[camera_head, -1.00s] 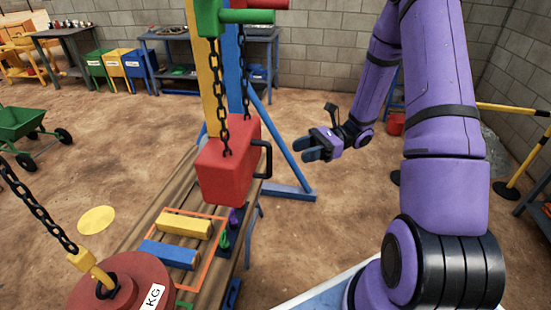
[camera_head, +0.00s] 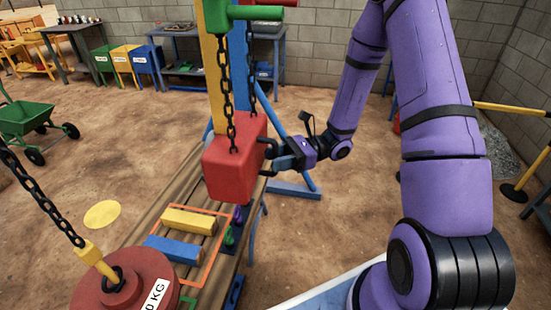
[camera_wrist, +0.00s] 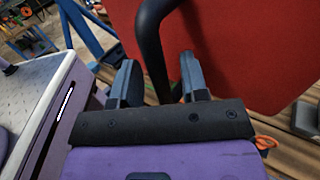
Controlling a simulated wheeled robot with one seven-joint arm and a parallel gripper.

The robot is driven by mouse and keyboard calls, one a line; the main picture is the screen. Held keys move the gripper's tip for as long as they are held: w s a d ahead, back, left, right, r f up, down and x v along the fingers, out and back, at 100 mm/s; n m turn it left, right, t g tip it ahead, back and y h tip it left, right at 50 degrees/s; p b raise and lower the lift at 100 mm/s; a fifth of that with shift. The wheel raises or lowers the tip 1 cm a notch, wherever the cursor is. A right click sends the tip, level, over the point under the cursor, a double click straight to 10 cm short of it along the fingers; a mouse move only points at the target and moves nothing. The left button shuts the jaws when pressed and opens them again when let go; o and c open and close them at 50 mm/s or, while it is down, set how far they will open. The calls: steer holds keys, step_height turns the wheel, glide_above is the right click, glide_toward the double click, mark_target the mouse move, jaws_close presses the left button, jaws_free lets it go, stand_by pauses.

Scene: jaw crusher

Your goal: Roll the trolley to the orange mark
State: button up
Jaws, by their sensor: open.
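A red block (camera_head: 232,160) hangs on two black chains (camera_head: 227,100) below a green fitting (camera_head: 215,15) with green bars; this fitting may be the trolley. The block's black handle (camera_wrist: 150,40) lies between the fingers of my gripper (camera_wrist: 160,78) in the wrist view. In the head view my gripper (camera_head: 278,156) is at the block's right side and partly hides the handle. The fingers stand apart, on either side of the handle; contact is unclear. An orange outline (camera_head: 213,262) lies on the wooden bench below the block, around a yellow and a blue bar.
A round red weight (camera_head: 105,300) hangs on a chain at front left. A yellow disc (camera_head: 102,214) lies on the dirt floor. A green cart (camera_head: 25,118) stands at left. A blue post and brace (camera_head: 300,165) stand behind the block.

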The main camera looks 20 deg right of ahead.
steer(key=shift+a, duration=0.15)
steer(key=shift+c, duration=0.5)
jaws_close()
steer(key=shift+w, duration=0.1)
